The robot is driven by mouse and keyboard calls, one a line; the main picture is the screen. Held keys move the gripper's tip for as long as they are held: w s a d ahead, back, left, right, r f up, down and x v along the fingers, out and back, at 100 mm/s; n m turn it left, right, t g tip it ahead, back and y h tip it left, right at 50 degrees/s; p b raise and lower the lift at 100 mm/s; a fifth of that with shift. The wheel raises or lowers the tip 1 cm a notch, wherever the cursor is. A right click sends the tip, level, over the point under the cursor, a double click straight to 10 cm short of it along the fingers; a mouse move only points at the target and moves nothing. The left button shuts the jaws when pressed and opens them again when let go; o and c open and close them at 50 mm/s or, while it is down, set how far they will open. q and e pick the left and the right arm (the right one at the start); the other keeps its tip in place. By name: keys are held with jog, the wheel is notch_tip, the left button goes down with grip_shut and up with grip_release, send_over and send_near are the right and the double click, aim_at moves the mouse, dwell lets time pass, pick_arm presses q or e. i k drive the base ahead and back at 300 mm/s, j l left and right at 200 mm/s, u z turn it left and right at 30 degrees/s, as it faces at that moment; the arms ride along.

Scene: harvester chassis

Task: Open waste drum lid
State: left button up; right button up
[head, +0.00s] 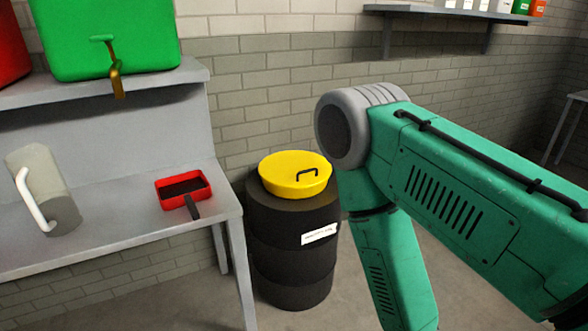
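The waste drum (285,245) is a black ribbed barrel with a white label, standing on the floor right of the grey bench. Its yellow lid (283,178) lies on top, seemingly closed, with a small dark handle (306,174). My green right arm comes in from the right and bends downward at a grey joint beside the drum. It overlaps the drum's right edge in the picture; I cannot tell how near it is. The right gripper is below the picture and the left gripper does not show.
A brick wall (260,70) is behind the drum. A wall shelf (470,14) holds bottles.

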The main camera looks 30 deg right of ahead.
aim_at(288, 169)
jog(key=i+l, duration=0.2)
jog(key=l, duration=0.15)
jog(key=i+l, duration=0.2)
jog(key=l, duration=0.2)
jog(key=i+l, duration=0.2)
jog(key=l, duration=0.15)
